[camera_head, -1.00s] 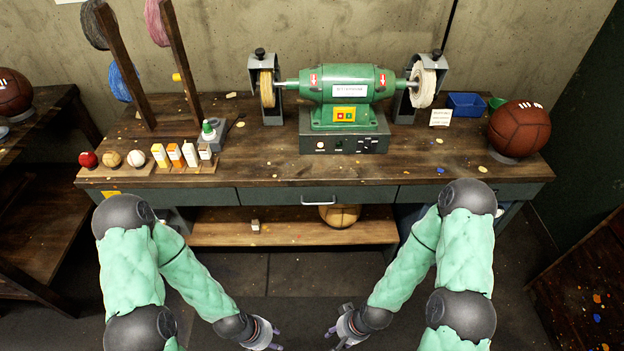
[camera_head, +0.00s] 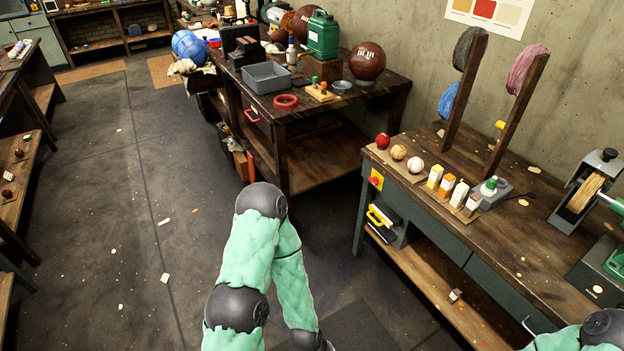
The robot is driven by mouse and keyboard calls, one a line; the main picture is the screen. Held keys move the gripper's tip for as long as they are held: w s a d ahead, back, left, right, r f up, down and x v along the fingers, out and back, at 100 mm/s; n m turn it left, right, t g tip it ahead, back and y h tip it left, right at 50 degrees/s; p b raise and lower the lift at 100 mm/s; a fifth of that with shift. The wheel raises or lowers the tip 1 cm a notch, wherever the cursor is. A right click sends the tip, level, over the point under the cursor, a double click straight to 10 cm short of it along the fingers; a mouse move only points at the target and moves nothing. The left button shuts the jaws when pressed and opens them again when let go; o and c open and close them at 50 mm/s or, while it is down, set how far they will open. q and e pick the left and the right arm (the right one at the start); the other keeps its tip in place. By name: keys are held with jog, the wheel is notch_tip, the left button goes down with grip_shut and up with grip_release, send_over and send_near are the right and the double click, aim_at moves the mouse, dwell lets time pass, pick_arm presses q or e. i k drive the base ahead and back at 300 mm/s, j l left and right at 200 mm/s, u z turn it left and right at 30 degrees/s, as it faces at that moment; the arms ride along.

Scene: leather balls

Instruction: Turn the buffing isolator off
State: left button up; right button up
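A red knob on a yellow plate (camera_head: 375,182), which looks like an isolator switch, is on the left end of the buffing workbench (camera_head: 530,262), just below the top. Its exact position is too small to read. The buffing machine is cut off at the right edge; its left wheel (camera_head: 586,194) and part of its grey base (camera_head: 600,272) show. My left arm comes up at the bottom middle, left of the bench and apart from the switch; its gripper is below the frame. My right arm shows only at the bottom right corner, and its gripper is out of view.
A grey box with yellow handles (camera_head: 380,218) is below the switch. Balls, small cartons and a spool rack stand on the bench top. A second table (camera_head: 300,112) with a grey bin, green can and balls stands behind. The floor (camera_head: 150,230) on the left is mostly open.

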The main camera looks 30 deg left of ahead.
aim_at(374, 181)
jog(key=u, duration=0.45)
jog(key=l+z, duration=0.1)
jog(key=z, duration=1.45)
jog(key=u, duration=1.55)
jog(key=i+j+z, duration=0.1)
jog(key=z, duration=0.35)
jog(key=i+j+z, duration=0.1)
jog(key=z, duration=0.35)
jog(key=j+z, duration=0.3)
jog(key=z, duration=0.15)
jog(key=i+j+z, duration=0.15)
jog(key=j+z, duration=0.25)
jog(key=j, duration=1.05)
jog(key=j+z, duration=0.4)
jog(key=j, duration=1.05)
